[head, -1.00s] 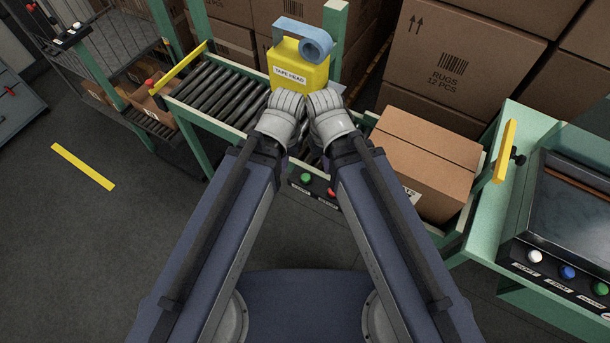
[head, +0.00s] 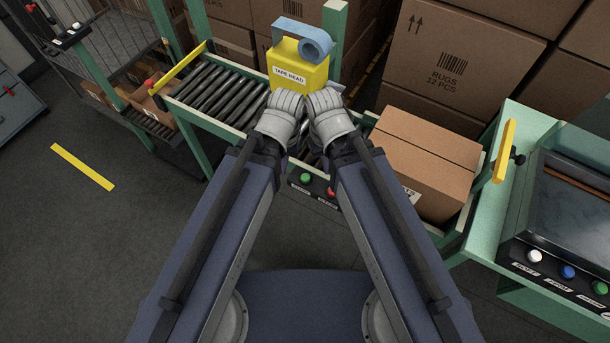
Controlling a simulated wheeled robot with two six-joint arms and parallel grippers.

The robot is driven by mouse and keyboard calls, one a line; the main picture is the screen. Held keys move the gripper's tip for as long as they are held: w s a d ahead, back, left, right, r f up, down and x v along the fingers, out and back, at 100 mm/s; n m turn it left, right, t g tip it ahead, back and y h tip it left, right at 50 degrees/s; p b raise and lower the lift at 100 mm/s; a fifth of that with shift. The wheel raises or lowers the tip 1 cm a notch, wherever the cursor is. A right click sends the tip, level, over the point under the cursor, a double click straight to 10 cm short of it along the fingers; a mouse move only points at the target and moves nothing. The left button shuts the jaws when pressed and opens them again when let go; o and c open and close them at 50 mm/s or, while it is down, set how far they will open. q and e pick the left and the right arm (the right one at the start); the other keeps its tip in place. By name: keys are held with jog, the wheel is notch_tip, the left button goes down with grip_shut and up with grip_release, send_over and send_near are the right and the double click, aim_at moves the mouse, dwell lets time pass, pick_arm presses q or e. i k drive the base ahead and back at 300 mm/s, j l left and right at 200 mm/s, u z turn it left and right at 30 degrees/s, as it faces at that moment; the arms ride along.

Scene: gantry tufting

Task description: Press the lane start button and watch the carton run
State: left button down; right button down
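A green button (head: 305,179) and a red button (head: 331,191) sit on a dark panel on the front of the green conveyor frame, between my forearms. Their labels are too small to read. A closed brown carton (head: 424,148) rests at the right end of the lane, right of my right arm. The yellow tape head (head: 299,68) with a blue roll stands over the lane. My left gripper (head: 286,100) and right gripper (head: 324,101) are side by side in front of the tape head, above and beyond the buttons. Their fingertips are too close and overlapped to show any gap.
Empty rollers (head: 222,94) run left of the tape head. A yellow bar (head: 505,151) stands at the lane's right end. A dark machine (head: 570,225) at right has white, blue and green buttons. Stacked rug cartons (head: 455,62) fill the back.

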aim_at(305, 178)
jog(key=k+j+z, duration=0.1)
jog(key=j+z, duration=0.15)
jog(key=j, duration=0.15)
jog(key=k+j+z, duration=0.25)
jog(key=j, duration=0.15)
jog(key=k+j+z, duration=0.1)
jog(key=j+z, duration=0.15)
jog(key=j, duration=0.15)
jog(key=k+j+z, duration=0.25)
jog(key=i+j, duration=0.05)
jog(key=j, duration=0.05)
